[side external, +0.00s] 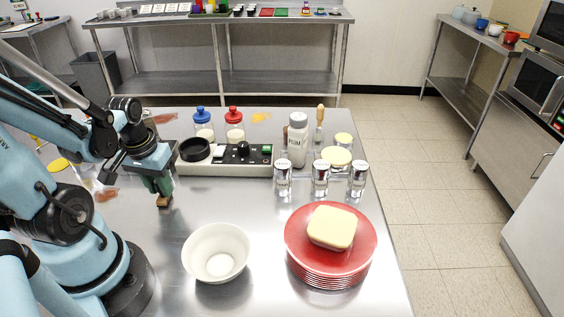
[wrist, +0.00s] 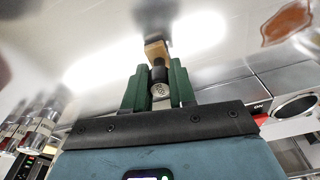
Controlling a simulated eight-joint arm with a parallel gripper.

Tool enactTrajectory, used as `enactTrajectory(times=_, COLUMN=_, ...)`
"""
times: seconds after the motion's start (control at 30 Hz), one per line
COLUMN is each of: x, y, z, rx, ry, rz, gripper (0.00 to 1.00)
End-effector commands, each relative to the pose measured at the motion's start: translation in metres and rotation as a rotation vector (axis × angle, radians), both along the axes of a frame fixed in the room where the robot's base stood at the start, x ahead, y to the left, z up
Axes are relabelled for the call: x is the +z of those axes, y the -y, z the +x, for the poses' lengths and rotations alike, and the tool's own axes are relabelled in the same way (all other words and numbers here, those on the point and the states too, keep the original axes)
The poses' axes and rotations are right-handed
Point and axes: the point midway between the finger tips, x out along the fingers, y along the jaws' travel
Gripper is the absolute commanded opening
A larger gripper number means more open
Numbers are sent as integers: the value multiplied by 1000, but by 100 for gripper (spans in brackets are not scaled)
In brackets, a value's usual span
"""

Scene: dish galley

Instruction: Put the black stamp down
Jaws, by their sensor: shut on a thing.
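The black stamp has a dark handle with a pale round end and a tan wooden block at its foot. In the wrist view the stamp (wrist: 157,52) sits between the two green fingers of my gripper (wrist: 158,84), which is shut on its handle. In the side view my gripper (side external: 160,186) points down at the left of the steel table (side external: 165,283), and the stamp's wooden block (side external: 164,202) shows below the fingertips. The block is at or just above the table top; I cannot tell whether it touches. Most of the handle is hidden by the fingers in the side view.
A white bowl (side external: 216,266) stands to the front right. A grey console (side external: 240,160) with a black ring (side external: 194,150) lies behind. Red plates (side external: 298,232) carry a pale yellow block (side external: 331,227). Jars (side external: 283,180) stand further right. Bare table surrounds the stamp.

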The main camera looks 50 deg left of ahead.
Motion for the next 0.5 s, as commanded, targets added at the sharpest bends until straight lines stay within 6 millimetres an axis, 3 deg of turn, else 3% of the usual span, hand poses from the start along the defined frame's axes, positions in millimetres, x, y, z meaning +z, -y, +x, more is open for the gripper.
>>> enactTrajectory(times=0.27, x=-3, y=0, z=0, rx=0, ry=0, rz=0, gripper=0)
enactTrajectory(times=0.3, x=-3, y=0, z=0, rx=0, ry=0, rz=0, gripper=28)
enactTrajectory(times=0.43, x=-3, y=0, z=0, rx=0, ry=0, rz=0, gripper=48)
enactTrajectory(times=0.5, x=-3, y=0, z=0, rx=0, ry=0, rz=0, gripper=50)
